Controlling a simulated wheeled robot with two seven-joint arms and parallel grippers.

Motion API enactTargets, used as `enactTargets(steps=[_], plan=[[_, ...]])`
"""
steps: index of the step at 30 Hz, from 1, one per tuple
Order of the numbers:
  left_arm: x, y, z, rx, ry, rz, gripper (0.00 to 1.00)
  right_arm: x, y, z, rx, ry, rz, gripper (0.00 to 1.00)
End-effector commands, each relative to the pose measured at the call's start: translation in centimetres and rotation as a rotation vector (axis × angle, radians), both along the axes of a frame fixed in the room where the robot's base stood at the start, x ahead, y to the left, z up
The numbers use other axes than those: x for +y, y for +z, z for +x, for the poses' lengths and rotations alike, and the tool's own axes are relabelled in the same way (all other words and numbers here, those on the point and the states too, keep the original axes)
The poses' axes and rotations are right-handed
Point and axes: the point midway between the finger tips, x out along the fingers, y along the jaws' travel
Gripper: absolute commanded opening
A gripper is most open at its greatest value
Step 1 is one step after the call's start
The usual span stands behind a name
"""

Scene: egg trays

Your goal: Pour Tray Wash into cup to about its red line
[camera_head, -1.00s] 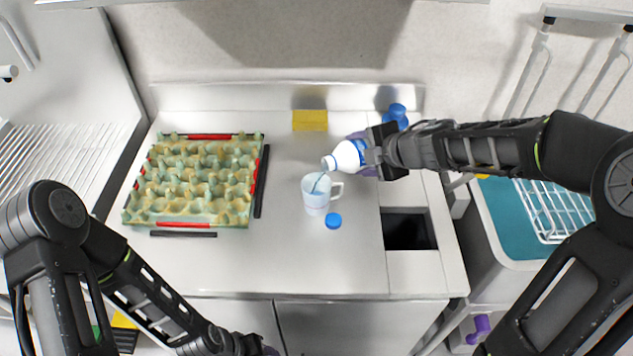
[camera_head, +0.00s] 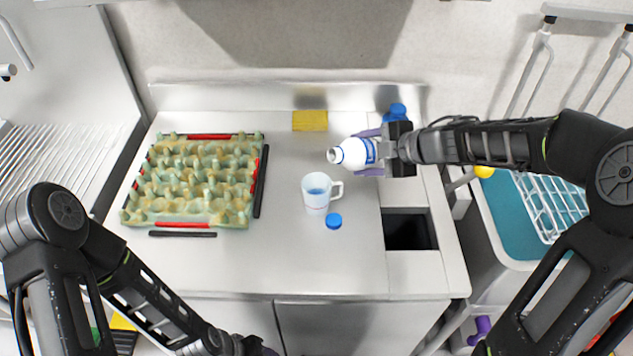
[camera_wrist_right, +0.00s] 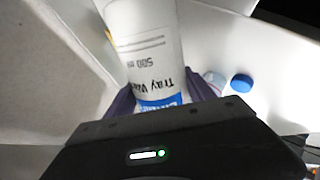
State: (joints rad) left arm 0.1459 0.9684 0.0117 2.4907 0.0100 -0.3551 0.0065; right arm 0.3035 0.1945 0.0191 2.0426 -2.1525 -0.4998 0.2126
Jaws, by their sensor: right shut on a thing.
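The Tray Wash bottle (camera_head: 355,153), white with a blue label, is held on its side, its open mouth pointing left. My right gripper (camera_head: 372,153) is shut around it, and its label also shows in the right wrist view (camera_wrist_right: 150,55). The white cup (camera_head: 316,200) stands upright on the counter below and left of the bottle mouth. Blue liquid shows inside the cup; a faint red line is low on its wall. No stream shows between bottle and cup. The blue cap (camera_head: 333,221) lies beside the cup. My left gripper (camera_head: 250,345) is at the bottom edge, its fingers mostly hidden.
A green egg tray (camera_head: 192,222) with red and black bars around it sits at the left. A yellow sponge (camera_head: 310,121) lies at the back. A dark square opening (camera_head: 408,231) is at the right. A blue-topped thing (camera_head: 396,112) stands behind my right gripper.

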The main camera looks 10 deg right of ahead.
Motion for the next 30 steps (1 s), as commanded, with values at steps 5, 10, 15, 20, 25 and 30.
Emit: enactTargets(steps=[5, 10, 15, 20, 25, 30], plan=[[0.0, 0.0, 0.0, 0.0, 0.0, 0.0, 0.54, 0.0, 0.1, 0.0, -0.003, 0.0, -0.001, 0.0], [0.0, 0.6, -0.1, 0.001, 0.001, 0.001, 0.54, 0.0, 0.4, 0.0, 0.008, 0.0, 0.023, 0.0], [0.1, 1.6, -0.1, 0.005, 0.001, 0.003, 0.54, 0.3, 0.7, -0.1, 0.031, 0.0, 0.096, 0.0], [0.1, 1.4, -0.1, 0.006, 0.001, 0.004, 0.54, 0.4, 0.5, -0.1, 0.033, 0.001, 0.106, 0.0], [0.1, 1.4, -0.1, 0.006, 0.001, 0.004, 0.54, 0.4, 0.5, -0.1, 0.033, 0.0, 0.105, 0.0], [0.1, 1.4, -0.1, 0.006, 0.001, 0.004, 0.54, 0.4, 0.6, -0.1, 0.033, 0.0, 0.105, 0.0]])
